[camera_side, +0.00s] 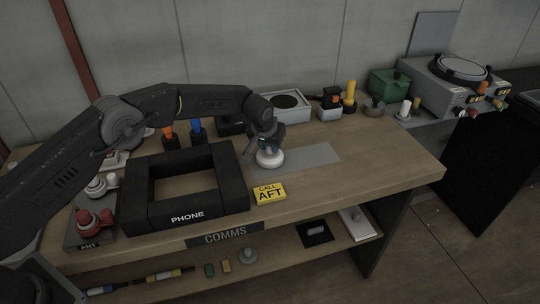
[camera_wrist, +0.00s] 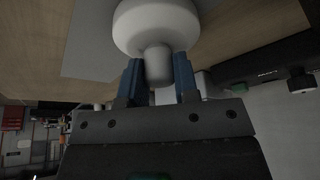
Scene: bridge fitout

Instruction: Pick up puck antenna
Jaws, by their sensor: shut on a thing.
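The puck antenna is a white rounded disc (camera_side: 270,158) with a short stem, seen over the grey mat (camera_side: 318,157) on the wooden bench. In the wrist view the white puck (camera_wrist: 156,25) fills the top middle, with its stem (camera_wrist: 158,65) between two blue fingertips. My gripper (camera_side: 266,146) is shut on the stem from above; it also shows in the wrist view (camera_wrist: 158,78). I cannot tell whether the puck's underside touches the mat.
A black open frame marked PHONE (camera_side: 187,214) stands to the left. A yellow CALL AFT block (camera_side: 269,192) lies in front. A rack with red and white antennas (camera_side: 92,222) is at far left. Boxes (camera_side: 287,107) line the back. The right bench end is clear.

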